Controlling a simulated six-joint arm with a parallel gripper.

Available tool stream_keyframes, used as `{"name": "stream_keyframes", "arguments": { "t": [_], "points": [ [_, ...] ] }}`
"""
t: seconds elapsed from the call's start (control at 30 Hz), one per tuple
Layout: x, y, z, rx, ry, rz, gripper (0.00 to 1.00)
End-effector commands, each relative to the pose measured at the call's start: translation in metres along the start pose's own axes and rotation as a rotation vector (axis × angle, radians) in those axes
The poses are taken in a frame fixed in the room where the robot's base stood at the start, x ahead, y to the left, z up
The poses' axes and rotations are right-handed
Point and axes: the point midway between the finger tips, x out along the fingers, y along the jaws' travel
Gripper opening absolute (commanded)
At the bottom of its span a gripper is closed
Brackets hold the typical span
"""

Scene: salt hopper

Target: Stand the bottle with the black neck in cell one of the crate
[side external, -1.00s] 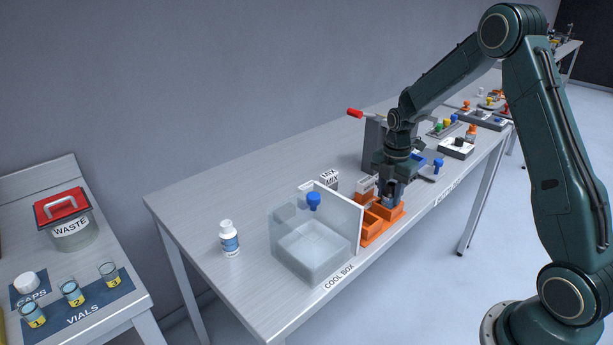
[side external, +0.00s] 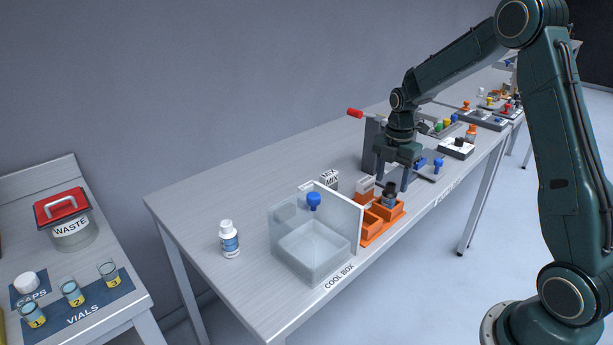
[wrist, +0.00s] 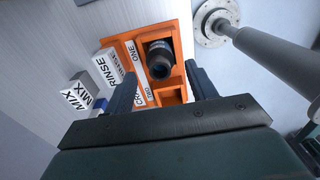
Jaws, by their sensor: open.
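The orange crate (side external: 382,233) stands on the bench beside the cool box; its wall also shows in the wrist view (wrist: 168,31). The bottle with the black neck (side external: 389,196) stands in a crate cell, looking upright. In the wrist view this bottle (wrist: 160,60) is in the cell beside the ONE label (wrist: 130,56). The cell beside the TWO label (wrist: 151,94) looks empty. My gripper (side external: 393,179) is open and empty just above the bottle. In the wrist view its fingers (wrist: 162,70) are spread on either side of the bottle, apart from it. The bottle's lower part is hidden in the cell.
The clear cool box (side external: 310,248) with a blue knob stands left of the crate. RINSE (side external: 364,188) and MIX (side external: 329,179) blocks stand behind the crate. A white bottle (side external: 229,240) stands farther left. A grey stand with a red handle (side external: 355,113) is behind my gripper.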

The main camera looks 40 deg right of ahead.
Motion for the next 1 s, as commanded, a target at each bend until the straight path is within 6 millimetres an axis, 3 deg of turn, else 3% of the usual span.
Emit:
{"name": "stream_keyframes", "arguments": {
  "t": [0.2,0.43,1.0],
  "points": [
    [-0.038,0.001,0.0,0.0,-0.002,0.004,0.56],
    [-0.066,0.0,0.0,0.0,-0.001,0.002,0.56],
    [-0.076,0.0,0.0,0.0,0.0,0.0,0.56]
  ]
}}
